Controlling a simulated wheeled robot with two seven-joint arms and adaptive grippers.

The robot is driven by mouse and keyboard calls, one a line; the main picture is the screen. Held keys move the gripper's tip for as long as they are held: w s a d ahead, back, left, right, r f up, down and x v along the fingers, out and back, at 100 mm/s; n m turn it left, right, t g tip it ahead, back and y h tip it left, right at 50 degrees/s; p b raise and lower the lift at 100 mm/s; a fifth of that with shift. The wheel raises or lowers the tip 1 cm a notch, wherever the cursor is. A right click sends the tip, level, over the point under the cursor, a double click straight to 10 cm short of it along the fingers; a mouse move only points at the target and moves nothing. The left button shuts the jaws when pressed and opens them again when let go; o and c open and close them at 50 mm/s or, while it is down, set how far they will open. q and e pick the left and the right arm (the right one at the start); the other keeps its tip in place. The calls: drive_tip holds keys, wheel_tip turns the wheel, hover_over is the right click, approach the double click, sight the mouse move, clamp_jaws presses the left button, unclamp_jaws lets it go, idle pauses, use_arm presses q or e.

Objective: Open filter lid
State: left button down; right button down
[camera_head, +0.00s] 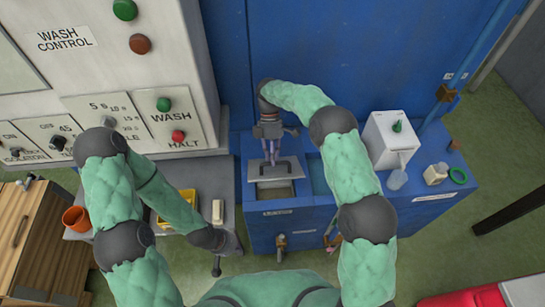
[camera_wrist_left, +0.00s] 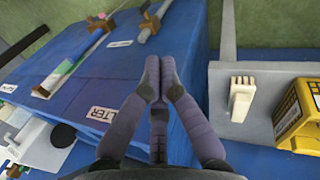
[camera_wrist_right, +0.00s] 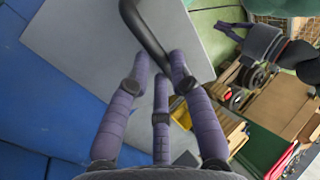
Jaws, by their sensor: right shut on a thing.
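The grey filter lid (camera_head: 291,170) is at the left part of the blue cabinet top, with an opening (camera_head: 274,192) showing at its near edge. It appears lifted, but its exact tilt is hard to judge. My right gripper (camera_head: 270,158) is over it, shut on its dark handle (camera_wrist_right: 150,35); in the right wrist view the fingers (camera_wrist_right: 160,68) close around the handle, with the grey plate (camera_wrist_right: 95,45) behind. My left gripper (camera_head: 217,268) is low, left of the cabinet front; in the left wrist view its fingers (camera_wrist_left: 158,82) are together and empty. A FILTER label (camera_wrist_left: 103,114) is on the cabinet.
A white box with a green knob (camera_head: 388,140), a cup (camera_head: 397,180) and a green ring (camera_head: 458,176) stand to the right on the blue top. Taps (camera_head: 280,242) stick out from its front. A yellow container (camera_head: 166,222) and white block (camera_head: 217,211) are on the grey side table.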

use_arm(q)
drive_tip(key=shift+d, duration=0.1)
use_arm(e)
drive_tip(key=shift+w+f, duration=0.2)
drive_tip(key=shift+f, duration=0.05)
drive_tip(key=shift+d, duration=0.1)
use_arm(q)
drive_tip(key=n+t+y, duration=0.4)
drive_tip(key=n+t, duration=0.3)
drive_tip(key=n, duration=2.6)
approach(279, 176)
drive_tip(key=x, duration=0.5)
drive_tip(key=w+r+x, duration=0.1)
drive_tip(key=x, duration=0.1)
drive_tip(key=shift+w+f, duration=0.3)
drive_tip(key=shift+f, duration=0.05)
